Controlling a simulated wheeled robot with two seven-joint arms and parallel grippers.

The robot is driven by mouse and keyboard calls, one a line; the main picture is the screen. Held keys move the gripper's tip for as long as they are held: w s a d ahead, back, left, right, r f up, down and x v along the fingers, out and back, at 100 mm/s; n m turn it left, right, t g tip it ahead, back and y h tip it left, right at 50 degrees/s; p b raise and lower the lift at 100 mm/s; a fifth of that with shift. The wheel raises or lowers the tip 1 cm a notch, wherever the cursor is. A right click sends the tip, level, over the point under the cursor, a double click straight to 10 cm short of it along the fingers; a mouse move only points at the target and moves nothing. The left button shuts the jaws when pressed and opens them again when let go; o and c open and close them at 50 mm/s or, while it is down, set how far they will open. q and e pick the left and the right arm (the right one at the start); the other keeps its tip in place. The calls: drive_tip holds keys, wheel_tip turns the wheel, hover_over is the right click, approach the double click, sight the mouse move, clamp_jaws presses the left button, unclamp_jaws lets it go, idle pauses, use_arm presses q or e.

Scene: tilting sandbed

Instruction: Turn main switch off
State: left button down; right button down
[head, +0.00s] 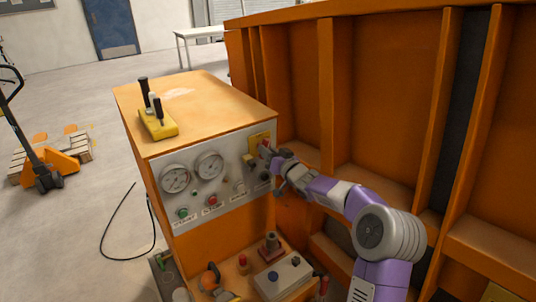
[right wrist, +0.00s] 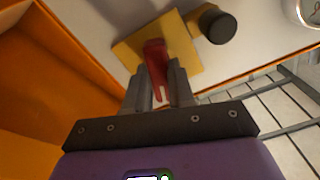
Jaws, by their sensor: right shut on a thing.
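The main switch shows as a red handle (right wrist: 155,55) on a yellow plate (right wrist: 126,50) in the right wrist view. In the head view its yellow plate (head: 258,138) sits at the upper right of the grey control panel (head: 225,190), partly hidden by my gripper. My right gripper (head: 268,153) is at the switch, and in the right wrist view its fingers (right wrist: 156,90) are shut on the red handle from both sides. My left gripper is not in view.
The panel also bears two round gauges (head: 208,165), a green button (head: 183,213), a red button (head: 212,200) and a black knob (right wrist: 214,26) beside the plate. Levers (head: 155,105) stand on the orange cabinet's top (head: 205,95). A ribbed orange wall (head: 390,90) rises close on the right.

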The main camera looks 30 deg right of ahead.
drive_tip(key=shift+n+b, duration=0.35)
drive_tip(key=shift+n, duration=0.75)
drive_tip(key=c, duration=1)
unclamp_jaws()
drive_tip(key=shift+o, duration=0.2)
drive_tip(key=s, duration=0.7)
drive_tip(key=shift+s+d, duration=0.3)
